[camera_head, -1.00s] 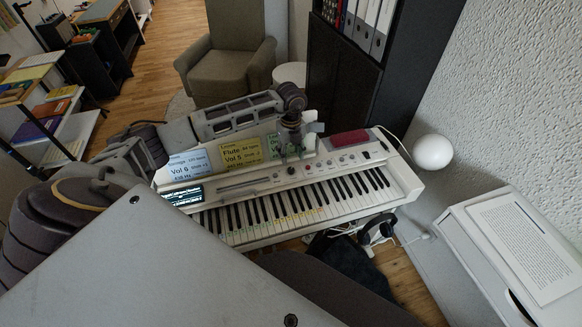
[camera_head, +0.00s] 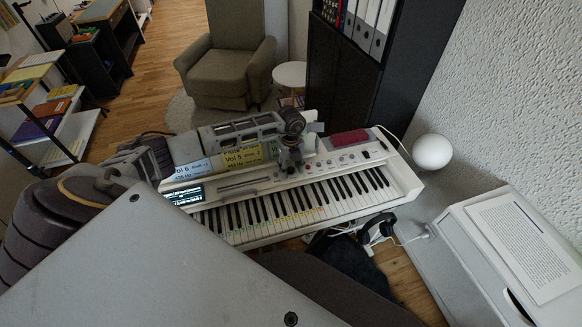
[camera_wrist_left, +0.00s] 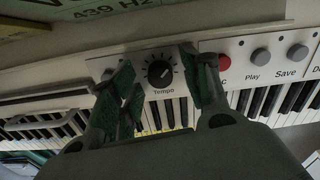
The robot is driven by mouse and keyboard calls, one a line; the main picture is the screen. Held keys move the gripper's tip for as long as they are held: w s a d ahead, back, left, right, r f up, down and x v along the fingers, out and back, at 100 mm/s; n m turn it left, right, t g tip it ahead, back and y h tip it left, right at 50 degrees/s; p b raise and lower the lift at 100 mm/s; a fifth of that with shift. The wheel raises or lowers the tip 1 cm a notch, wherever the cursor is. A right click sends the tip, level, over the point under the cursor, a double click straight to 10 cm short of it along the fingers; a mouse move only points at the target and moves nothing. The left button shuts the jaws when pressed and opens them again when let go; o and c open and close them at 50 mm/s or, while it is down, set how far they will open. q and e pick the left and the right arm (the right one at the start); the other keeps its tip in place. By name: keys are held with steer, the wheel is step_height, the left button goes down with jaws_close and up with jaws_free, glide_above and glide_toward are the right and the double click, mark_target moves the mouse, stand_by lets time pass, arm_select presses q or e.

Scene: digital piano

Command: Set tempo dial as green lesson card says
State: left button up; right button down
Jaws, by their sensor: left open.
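The black tempo dial (camera_wrist_left: 160,75), labelled "Tempo", sits on the white panel of the digital piano (camera_head: 405,180). In the left wrist view my left gripper (camera_wrist_left: 158,66) is open, with one green-padded finger on each side of the dial. I cannot tell whether the pads touch it. In the head view my left gripper (camera_head: 290,167) is low over the panel and hides the dial. My right gripper is not in view.
A blue card (camera_head: 190,172) and a yellow card (camera_head: 243,157) stand behind the panel, partly covered by my left arm. A red button (camera_wrist_left: 225,62) and grey Play (camera_wrist_left: 261,55) and Save (camera_wrist_left: 297,52) buttons lie right of the dial. A red object (camera_head: 349,138) rests on the piano.

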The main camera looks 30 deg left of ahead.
arm_select(q)
jaws_close()
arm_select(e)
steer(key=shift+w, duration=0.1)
